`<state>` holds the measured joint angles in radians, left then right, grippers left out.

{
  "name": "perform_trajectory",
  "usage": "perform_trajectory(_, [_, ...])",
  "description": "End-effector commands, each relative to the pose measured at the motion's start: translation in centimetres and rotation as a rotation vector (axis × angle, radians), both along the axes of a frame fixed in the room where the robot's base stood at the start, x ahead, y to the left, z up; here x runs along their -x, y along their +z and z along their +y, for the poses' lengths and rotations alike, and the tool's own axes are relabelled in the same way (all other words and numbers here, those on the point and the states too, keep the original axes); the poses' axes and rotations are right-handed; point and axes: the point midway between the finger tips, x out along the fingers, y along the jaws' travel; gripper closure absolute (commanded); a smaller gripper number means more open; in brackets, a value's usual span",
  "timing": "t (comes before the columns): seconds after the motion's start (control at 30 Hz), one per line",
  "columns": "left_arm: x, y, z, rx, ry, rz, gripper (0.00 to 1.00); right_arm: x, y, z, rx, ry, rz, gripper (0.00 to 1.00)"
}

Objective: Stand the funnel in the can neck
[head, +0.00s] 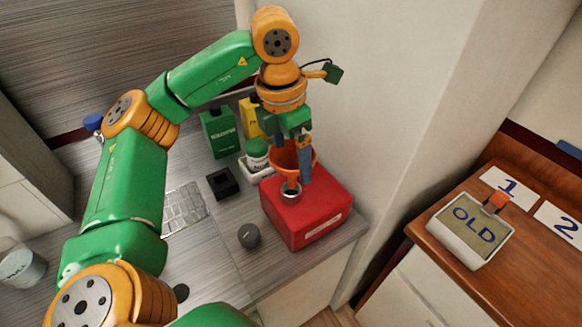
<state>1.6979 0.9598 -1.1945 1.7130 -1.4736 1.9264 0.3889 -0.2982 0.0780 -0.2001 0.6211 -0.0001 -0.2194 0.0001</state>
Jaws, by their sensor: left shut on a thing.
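The red can (325,205) stands on the grey counter near its right edge. Its metal neck (291,195) rises from the top at the left. The orange funnel (284,161) is upright with its wide mouth up, right over the neck. My left gripper (305,172) comes down from above and is shut on the funnel at its rim. The funnel's narrow end meets the neck in the picture; I cannot tell whether it is inside or just above it. My right gripper is not in view.
A dark round cap (249,236) and a black square holder (222,183) lie left of the can. A green container (219,133), a yellow one (250,117) and a green-lidded jar (257,152) stand behind. A wall is close on the right.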

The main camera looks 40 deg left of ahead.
Motion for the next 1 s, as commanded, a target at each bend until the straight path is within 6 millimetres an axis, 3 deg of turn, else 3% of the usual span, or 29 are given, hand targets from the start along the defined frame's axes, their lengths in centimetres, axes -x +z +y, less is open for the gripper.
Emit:
perform_trajectory(0.2, [-0.4, -3.6, 0.6, -0.002, 0.001, 0.002, 0.64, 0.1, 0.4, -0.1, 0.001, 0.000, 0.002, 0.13])
perform_trajectory(0.57, [-0.4, -4.2, 0.5, 0.000, 0.001, 0.000, 0.64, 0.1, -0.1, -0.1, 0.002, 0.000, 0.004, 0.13])
perform_trajectory(0.6, [-0.4, -4.2, 0.5, 0.000, 0.001, 0.000, 0.04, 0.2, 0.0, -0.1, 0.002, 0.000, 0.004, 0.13])
perform_trajectory(0.63, [-0.4, -4.1, 0.5, 0.000, 0.001, 0.000, 0.00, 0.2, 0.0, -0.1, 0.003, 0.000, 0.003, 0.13])
perform_trajectory(0.87, [-0.4, -3.9, 0.5, 0.000, 0.001, 0.000, 0.00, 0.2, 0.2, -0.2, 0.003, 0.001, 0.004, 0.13])
perform_trajectory(1.0, [-0.3, -2.6, 0.5, 0.001, 0.002, -0.003, 0.00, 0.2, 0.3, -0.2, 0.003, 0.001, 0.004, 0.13])
